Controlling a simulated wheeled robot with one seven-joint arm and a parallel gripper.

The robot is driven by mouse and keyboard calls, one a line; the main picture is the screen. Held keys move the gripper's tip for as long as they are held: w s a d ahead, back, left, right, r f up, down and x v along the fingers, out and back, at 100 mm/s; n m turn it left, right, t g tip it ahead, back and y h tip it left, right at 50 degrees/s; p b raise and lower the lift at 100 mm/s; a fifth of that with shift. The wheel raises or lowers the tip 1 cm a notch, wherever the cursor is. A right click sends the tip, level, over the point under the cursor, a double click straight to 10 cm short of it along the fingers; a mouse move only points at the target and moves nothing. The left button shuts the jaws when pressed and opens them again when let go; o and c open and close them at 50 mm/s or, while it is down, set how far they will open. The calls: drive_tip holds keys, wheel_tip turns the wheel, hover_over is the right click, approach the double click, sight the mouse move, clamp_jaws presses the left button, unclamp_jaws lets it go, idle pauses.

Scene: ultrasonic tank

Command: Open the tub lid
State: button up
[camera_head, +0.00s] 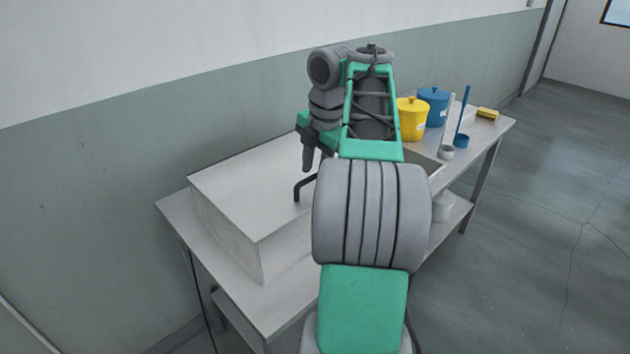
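The tub (222,235) is a pale grey metal box at the left end of the bench. Its flat lid (245,190) lies level on top and looks closed. A dark bent handle (298,188) shows at the lid's right part, partly hidden behind my arm. My gripper (308,165) points down just above the handle, with a small gap seeming to show between them. Its fingers are small and overlap in this view, so I cannot tell whether they are open or shut. My arm hides the tub's right side.
The metal bench (178,212) stands along a grey-green wall. Right of my arm are a yellow lidded pot (411,120), a blue lidded pot (434,104), a white ladle (447,151), a blue ladle (462,138) and a yellow sponge (487,114). The floor at right is clear.

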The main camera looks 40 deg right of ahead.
drive_tip(key=shift+d+f, duration=0.1)
drive_tip(key=shift+f, duration=0.05)
drive_tip(key=shift+c, duration=0.4)
clamp_jaws()
idle(1.0)
